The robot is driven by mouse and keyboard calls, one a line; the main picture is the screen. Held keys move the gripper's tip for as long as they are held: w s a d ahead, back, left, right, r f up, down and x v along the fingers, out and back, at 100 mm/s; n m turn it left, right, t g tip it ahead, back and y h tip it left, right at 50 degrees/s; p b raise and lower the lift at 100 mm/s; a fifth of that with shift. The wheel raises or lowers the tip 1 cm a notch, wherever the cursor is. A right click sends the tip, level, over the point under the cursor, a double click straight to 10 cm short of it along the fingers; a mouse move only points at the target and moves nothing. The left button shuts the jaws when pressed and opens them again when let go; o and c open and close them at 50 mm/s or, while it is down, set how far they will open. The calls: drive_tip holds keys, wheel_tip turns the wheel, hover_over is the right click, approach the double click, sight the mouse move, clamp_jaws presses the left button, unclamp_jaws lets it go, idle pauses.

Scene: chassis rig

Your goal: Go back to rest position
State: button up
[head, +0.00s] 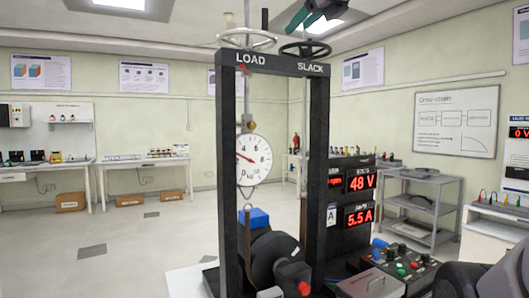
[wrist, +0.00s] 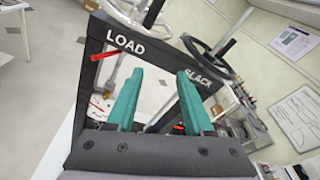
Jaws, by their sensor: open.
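My gripper (head: 312,14) is at the top of the head view, above the black SLACK handwheel (head: 305,49) and right of the white LOAD handwheel (head: 246,38). In the wrist view its two green fingers (wrist: 158,75) are apart with nothing held between them. Beyond them is the black frame's crossbar (wrist: 152,55), lettered LOAD and SLACK. The white wheel (wrist: 140,14) and the black wheel (wrist: 212,58) show past the fingers. I cannot tell the exact gap between the gripper and the black wheel.
The black upright frame (head: 228,170) carries a round dial (head: 254,160). Red displays read 48 V (head: 360,182) and 5.5 A (head: 359,218). A control box (head: 402,262) with knobs stands at lower right. A grey shelf (head: 420,207) is behind. Open floor (head: 150,240) lies left.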

drive_tip(key=s+d+f+n+g+h, duration=0.1)
drive_tip(key=d+f+n, duration=0.4)
drive_tip(key=f, duration=0.5)
drive_tip(key=s+d+f+n+g+h, duration=0.1)
drive_tip(key=s+d+f+n+g, duration=0.3)
drive_tip(key=f+n, duration=0.6)
drive_tip(key=s+d+f+n+g+h, duration=0.2)
drive_tip(key=d+f+n, duration=0.5)
drive_tip(key=f, duration=0.5)
drive_tip(key=shift+s+n+g, duration=0.15)
drive_tip(key=shift+n+g, duration=0.25)
drive_tip(key=shift+g, duration=0.2)
drive_tip(key=shift+d, duration=0.1)
drive_tip(key=shift+c, duration=0.4)
idle(1.4)
